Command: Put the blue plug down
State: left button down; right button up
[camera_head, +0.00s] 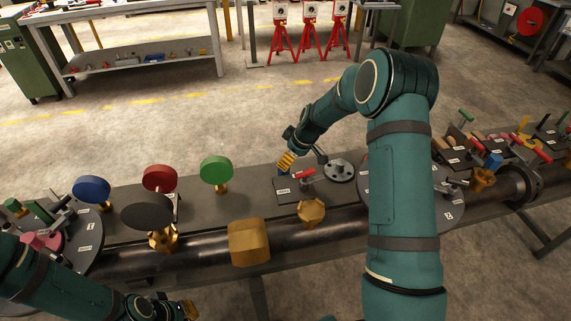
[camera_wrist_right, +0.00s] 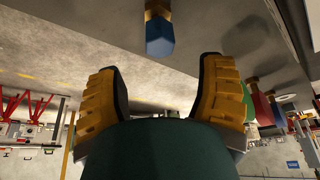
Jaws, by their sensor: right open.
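The blue plug (camera_wrist_right: 160,35) has a blue faceted end and a brass part. In the right wrist view, which looks upside down, it stands at the top middle, just beyond my yellow fingertips, with clear space on both sides. In the head view only a small blue bit of the plug (camera_head: 282,171) shows below my right gripper (camera_head: 287,160), at the bench plate's back edge. My right gripper (camera_wrist_right: 160,72) is open, with nothing between its fingers. My left gripper (camera_head: 189,310) is low at the bottom left, partly cut off, and its jaws are unclear.
A red-handled clamp on a labelled plate (camera_head: 294,187) and a round holed flange (camera_head: 339,170) are close to the right gripper. Green (camera_head: 216,169), red (camera_head: 159,178) and blue (camera_head: 91,189) round-headed pieces stand leftward. My right arm hides part of the bench.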

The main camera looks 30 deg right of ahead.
jog(key=shift+v, duration=1.75)
